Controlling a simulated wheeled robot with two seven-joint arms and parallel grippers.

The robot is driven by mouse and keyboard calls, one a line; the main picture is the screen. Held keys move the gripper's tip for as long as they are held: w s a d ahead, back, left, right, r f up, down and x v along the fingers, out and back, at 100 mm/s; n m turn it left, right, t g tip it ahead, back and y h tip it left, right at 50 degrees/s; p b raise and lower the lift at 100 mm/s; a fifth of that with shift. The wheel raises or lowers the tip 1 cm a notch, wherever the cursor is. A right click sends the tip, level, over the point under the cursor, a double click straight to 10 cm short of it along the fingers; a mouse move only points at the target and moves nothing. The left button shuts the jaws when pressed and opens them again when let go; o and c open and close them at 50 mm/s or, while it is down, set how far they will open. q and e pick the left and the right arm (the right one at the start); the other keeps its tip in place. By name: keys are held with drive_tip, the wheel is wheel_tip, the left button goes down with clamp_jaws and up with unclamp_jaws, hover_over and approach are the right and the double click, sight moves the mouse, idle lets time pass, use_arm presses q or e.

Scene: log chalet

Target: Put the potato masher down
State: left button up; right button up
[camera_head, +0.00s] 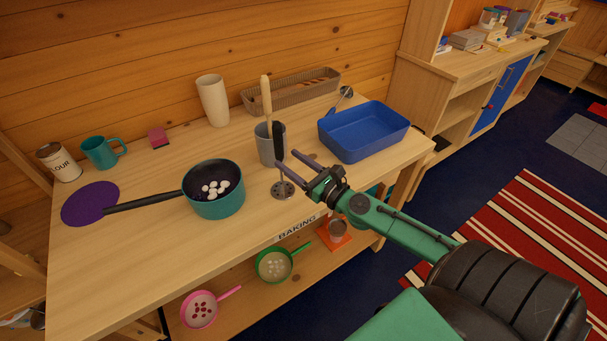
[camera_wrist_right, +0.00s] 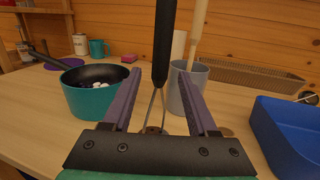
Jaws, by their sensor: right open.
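The potato masher (camera_head: 278,142) has a black handle, thin metal shafts and a round perforated metal head. It stands upright with its head on the wooden table (camera_head: 150,255), in front of the grey cup (camera_head: 266,150). In the right wrist view the masher (camera_wrist_right: 162,45) is centred between the fingers, and its lower end is partly hidden by my gripper. My right gripper (camera_head: 285,158) is open, with a purple finger on either side of the masher; the fingers (camera_wrist_right: 159,72) show gaps to it. My left gripper is not in view.
A teal pan (camera_head: 222,206) with white pieces stands left of the masher. A blue tray (camera_head: 362,148) stands to the right. A wooden-handled utensil (camera_head: 266,95) stands in the grey cup. A white cup (camera_head: 213,103) and a basket (camera_head: 292,90) are behind. The front left tabletop is clear.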

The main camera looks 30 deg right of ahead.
drive_tip(key=b+v, duration=0.1)
drive_tip(key=v, duration=0.3)
drive_tip(key=shift+s+b, duration=0.1)
drive_tip(key=shift+b, duration=0.2)
